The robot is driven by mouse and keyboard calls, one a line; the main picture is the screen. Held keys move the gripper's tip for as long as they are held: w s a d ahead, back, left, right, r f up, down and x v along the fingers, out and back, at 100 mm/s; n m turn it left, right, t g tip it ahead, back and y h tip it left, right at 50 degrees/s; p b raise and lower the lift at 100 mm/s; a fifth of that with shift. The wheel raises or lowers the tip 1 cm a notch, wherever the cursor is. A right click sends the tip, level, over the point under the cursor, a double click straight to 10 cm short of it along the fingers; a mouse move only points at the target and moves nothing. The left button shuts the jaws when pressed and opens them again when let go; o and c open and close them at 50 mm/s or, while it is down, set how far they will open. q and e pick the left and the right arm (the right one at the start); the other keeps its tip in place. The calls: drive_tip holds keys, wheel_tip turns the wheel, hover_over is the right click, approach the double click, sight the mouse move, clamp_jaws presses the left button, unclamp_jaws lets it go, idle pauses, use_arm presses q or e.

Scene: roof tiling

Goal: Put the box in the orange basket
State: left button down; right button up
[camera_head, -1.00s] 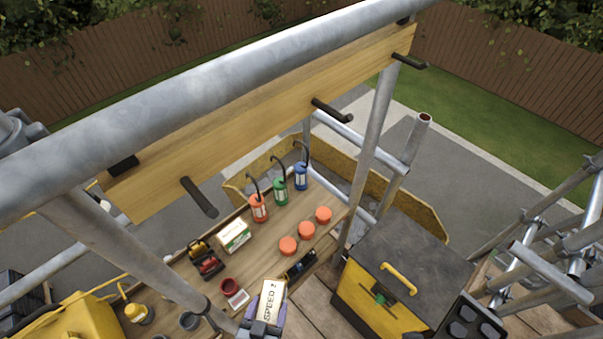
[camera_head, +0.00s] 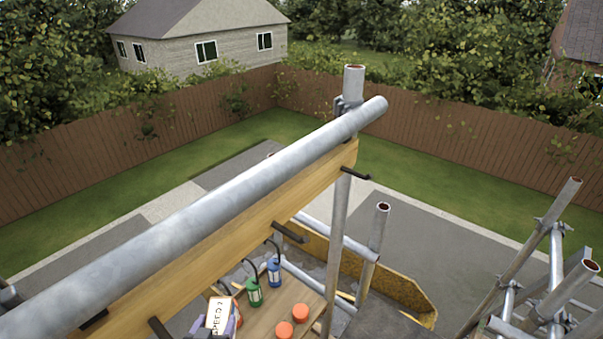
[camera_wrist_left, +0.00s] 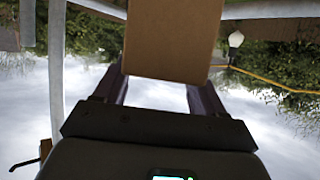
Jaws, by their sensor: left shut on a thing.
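My left gripper (camera_head: 225,331) is at the bottom edge of the head view, shut on a box (camera_head: 218,314). The box has a white face with dark lettering that looks like "SPEED 2". In the left wrist view the box (camera_wrist_left: 173,40) shows a plain brown side between the two dark fingers of the gripper (camera_wrist_left: 160,88). The box appears raised in front of the workbench. No orange basket shows in either view. My right gripper is not in view.
A wooden workbench (camera_head: 262,327) holds a green bottle (camera_head: 254,293), a blue bottle (camera_head: 274,272) and round orange pieces (camera_head: 300,312). A thick scaffold pipe (camera_head: 215,222) and a wooden plank (camera_head: 225,250) with black pegs cross above it. Upright poles (camera_head: 338,245) stand to the right.

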use_arm(q)
drive_tip(key=s+f, duration=0.1)
drive_tip(key=s, duration=0.6)
drive_tip(key=shift+s+f, duration=0.3)
drive_tip(key=shift+s, duration=0.1)
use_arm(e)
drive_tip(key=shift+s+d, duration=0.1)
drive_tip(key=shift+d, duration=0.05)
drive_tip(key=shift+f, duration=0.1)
